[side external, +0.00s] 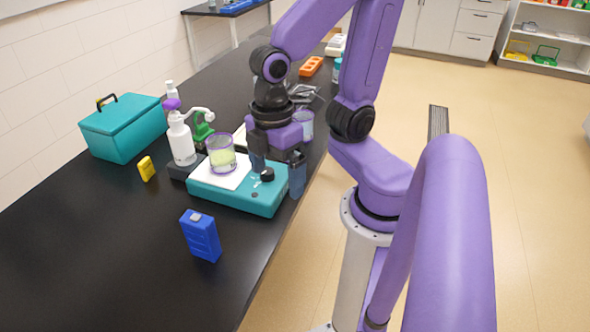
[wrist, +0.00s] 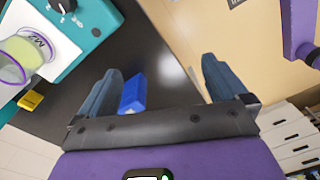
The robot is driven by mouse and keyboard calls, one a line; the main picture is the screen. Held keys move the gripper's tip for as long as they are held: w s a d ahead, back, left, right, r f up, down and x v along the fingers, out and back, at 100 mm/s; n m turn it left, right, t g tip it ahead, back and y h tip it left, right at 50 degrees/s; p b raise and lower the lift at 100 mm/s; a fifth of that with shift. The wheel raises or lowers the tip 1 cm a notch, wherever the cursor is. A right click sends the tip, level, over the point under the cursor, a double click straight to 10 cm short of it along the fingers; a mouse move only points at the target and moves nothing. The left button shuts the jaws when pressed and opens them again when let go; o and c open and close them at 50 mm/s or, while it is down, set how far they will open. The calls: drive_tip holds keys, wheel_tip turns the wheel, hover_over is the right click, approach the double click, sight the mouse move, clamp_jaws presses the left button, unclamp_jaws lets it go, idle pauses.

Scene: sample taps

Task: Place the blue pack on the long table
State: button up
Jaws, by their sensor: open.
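The blue pack (side external: 201,236) stands upright on the black long table (side external: 110,265), towards the near end. It has a small grey patch near its top. My gripper (side external: 278,170) is open and empty above the teal device, up and to the right of the pack and apart from it. In the wrist view my gripper (wrist: 162,70) shows both fingers spread. Part of the blue pack (wrist: 133,94) appears beyond them, beside the left finger, which seems to hide some of it.
A teal device (side external: 237,196) bearing a beaker (side external: 221,153) of pale green liquid stands below my gripper. A white pump bottle (side external: 181,140), a yellow pack (side external: 146,169) and a teal case (side external: 125,128) stand left of it. The table around the blue pack is clear.

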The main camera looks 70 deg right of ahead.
drive_tip(key=shift+s+d+r+m, duration=0.15)
drive_tip(key=shift+s+d, duration=0.1)
drive_tip(key=shift+s, duration=0.6)
drive_tip(key=shift+s+d+m, duration=0.15)
drive_tip(key=shift+s+d, duration=0.05)
drive_tip(key=shift+s, duration=0.6)
